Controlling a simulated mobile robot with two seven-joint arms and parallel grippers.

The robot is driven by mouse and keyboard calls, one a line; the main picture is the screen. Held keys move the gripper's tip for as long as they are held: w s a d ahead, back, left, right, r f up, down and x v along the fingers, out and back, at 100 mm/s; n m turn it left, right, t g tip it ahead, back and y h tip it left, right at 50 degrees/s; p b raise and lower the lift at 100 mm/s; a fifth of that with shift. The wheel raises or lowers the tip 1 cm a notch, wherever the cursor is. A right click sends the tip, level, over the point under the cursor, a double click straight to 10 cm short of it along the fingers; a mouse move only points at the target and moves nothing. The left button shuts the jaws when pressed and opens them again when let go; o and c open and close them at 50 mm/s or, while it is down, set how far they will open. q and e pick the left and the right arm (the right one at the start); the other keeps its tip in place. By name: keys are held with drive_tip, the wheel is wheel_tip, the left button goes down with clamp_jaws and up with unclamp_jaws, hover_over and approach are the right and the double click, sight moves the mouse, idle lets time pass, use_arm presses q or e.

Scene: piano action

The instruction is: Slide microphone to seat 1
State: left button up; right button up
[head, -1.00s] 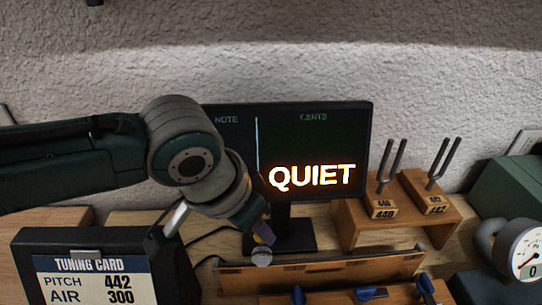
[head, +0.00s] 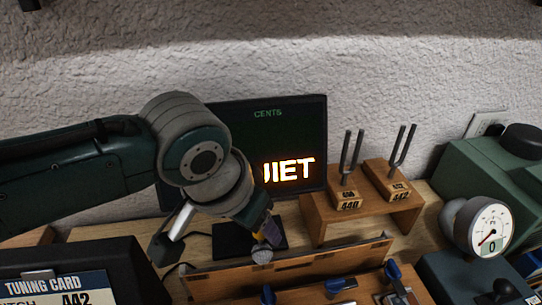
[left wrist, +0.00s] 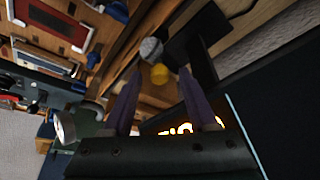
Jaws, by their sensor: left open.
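The microphone shows as a small grey ball head (head: 262,254) at the back edge of the wooden piano action (head: 215,280) in the head view. My left gripper (head: 266,238) is right above and behind it, fingers pointing down. In the left wrist view the grey head (left wrist: 150,49) and a yellow piece (left wrist: 160,73) lie between and just beyond the purple fingers of my left gripper (left wrist: 158,78), which are apart. I cannot tell whether a finger touches the microphone. No seat 1 marking is readable. My right gripper is not in view.
A monitor (head: 300,130) with a partly covered lit word stands behind. Tuning forks stand on a wooden riser (head: 320,235) to the right. Blue levers (head: 340,286) sit at the front. A pressure gauge (head: 489,229) is at far right, a tuning card (head: 50,290) at front left.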

use_arm(q)
drive_tip(key=shift+r, duration=0.1)
drive_tip(key=shift+s+r, duration=0.15)
drive_tip(key=shift+r, duration=0.2)
drive_tip(key=p+v, duration=0.2)
drive_tip(key=v, duration=0.7)
drive_tip(key=shift+s, duration=0.1)
